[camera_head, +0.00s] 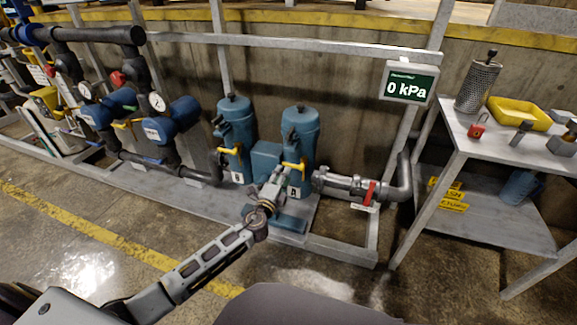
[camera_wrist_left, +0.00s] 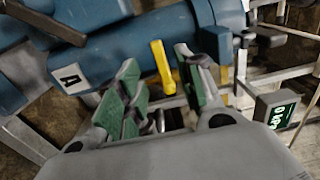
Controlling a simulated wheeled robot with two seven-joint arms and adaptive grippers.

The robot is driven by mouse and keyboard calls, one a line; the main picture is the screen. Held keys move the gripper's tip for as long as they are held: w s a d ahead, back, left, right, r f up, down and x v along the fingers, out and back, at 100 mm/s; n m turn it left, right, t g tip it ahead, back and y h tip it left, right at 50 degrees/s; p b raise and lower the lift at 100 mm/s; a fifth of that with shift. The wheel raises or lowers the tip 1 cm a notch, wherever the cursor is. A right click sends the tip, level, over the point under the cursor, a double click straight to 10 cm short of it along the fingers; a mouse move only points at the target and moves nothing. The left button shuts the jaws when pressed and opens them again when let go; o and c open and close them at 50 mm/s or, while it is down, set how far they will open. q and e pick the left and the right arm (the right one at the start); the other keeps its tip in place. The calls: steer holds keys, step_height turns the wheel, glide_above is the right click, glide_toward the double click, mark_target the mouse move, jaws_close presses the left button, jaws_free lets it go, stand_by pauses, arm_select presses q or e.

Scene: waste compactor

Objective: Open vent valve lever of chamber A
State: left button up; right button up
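Chamber A is the right one of two teal cylinders (camera_head: 301,130); its A label (camera_wrist_left: 70,77) shows in the left wrist view. A yellow lever (camera_head: 293,166) sits on its front. In the left wrist view the yellow lever (camera_wrist_left: 161,66) stands between the spread fingers, with visible space on both sides. My left gripper (camera_head: 272,184) is open in front of chamber A, close to the lever; its green-padded fingers (camera_wrist_left: 157,72) do not visibly touch it. How far the lever lies beyond the fingertips is hard to tell. My right gripper is out of view.
The other teal chamber (camera_head: 236,130) with its own yellow lever (camera_head: 232,150) stands to the left. A grey pipe with a red handle (camera_head: 369,193) runs at right. A display (camera_head: 409,84) reads 0 kPa. A metal table (camera_head: 470,140) stands at far right.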

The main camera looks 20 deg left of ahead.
mark_target(288, 163)
arm_select(q)
steer(key=shift+w+d+b, duration=0.15)
steer(key=shift+w+b, duration=0.25)
steer(key=shift+w, duration=3.15)
jaws_close()
